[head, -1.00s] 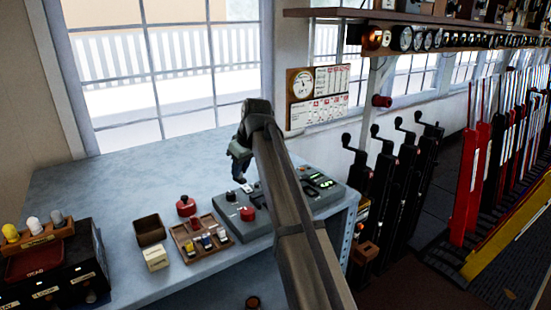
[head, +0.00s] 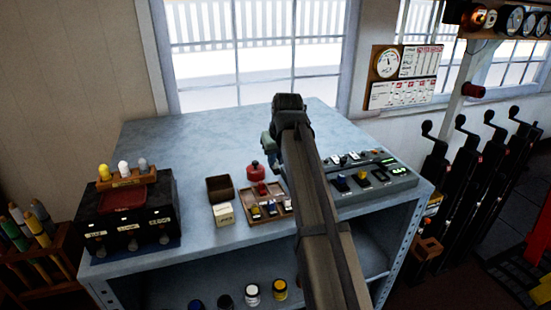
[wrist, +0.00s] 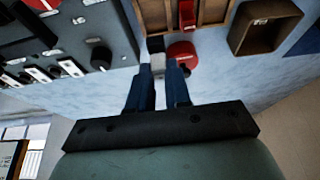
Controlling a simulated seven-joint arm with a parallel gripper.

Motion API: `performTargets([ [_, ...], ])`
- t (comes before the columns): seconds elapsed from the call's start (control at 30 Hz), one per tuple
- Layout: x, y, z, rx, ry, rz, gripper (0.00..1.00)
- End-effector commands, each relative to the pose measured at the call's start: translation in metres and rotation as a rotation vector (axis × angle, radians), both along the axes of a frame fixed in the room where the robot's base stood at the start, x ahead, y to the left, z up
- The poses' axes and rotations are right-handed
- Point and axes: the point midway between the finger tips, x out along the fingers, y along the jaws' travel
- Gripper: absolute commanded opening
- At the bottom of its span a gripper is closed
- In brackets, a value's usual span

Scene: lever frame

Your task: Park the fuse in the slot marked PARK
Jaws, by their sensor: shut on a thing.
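My gripper (wrist: 157,88) has blue fingers shut on a small grey block, the fuse (wrist: 158,64), in the wrist view. It holds the fuse over the blue-grey bench, beside a red round-topped object (wrist: 182,55); I cannot tell the height. In the head view my gripper is mostly hidden by my arm, above the bench right of the red object (head: 254,171), and the fuse does not show. A wooden compartment tray (wrist: 215,12) lies near the fingertips, with a red piece (wrist: 187,14) in it. No PARK marking is readable.
A grey control panel (head: 400,179) with switches stands right of my arm. A brown open box (head: 220,189) and a cream block (head: 223,214) lie left of the tray. A black cabinet (head: 127,222) stands at the bench's left. The back of the bench is clear.

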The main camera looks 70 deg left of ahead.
Motion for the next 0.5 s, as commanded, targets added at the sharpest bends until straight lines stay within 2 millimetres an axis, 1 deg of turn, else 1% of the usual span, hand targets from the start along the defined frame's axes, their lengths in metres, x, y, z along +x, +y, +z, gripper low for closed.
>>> performTargets([
  [0.27, 0.0, 0.0, -0.005, -0.001, 0.0, -0.023, 0.0],
  [0.5, 0.0, -0.001, -0.019, -0.001, 0.0, -0.022, 0.0],
])
